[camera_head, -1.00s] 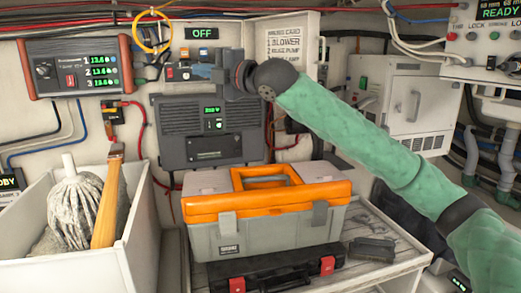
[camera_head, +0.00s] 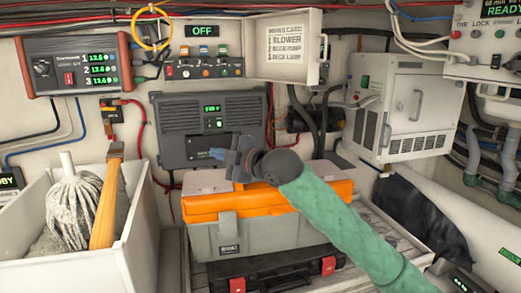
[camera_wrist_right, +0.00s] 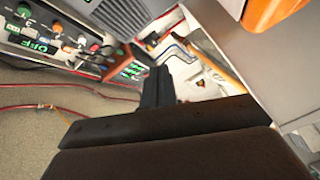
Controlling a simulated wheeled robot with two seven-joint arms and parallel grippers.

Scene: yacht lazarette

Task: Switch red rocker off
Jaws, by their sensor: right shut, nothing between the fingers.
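A switch panel (camera_head: 204,68) on the back wall carries a row of small switches with coloured caps. A red rocker (camera_head: 170,70) sits at its left end; its position is too small to read. A display (camera_head: 202,31) above the panel reads OFF. The panel also shows tilted at the upper left of the right wrist view (camera_wrist_right: 62,40). My right gripper (camera_head: 217,154) is shut and empty, in front of the grey unit's lower part and above the toolbox, below the panel and apart from it. Its dark fingers show in the right wrist view (camera_wrist_right: 157,88). My left gripper is out of view.
A grey unit (camera_head: 180,112) hangs below the panel. An orange-lidded toolbox (camera_head: 290,240) stands below my gripper. An orange-framed meter (camera_head: 72,65) is at the left, with another red switch. A cupboard door (camera_head: 283,45) stands open right of the panel. A mop bin (camera_head: 75,275) is lower left.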

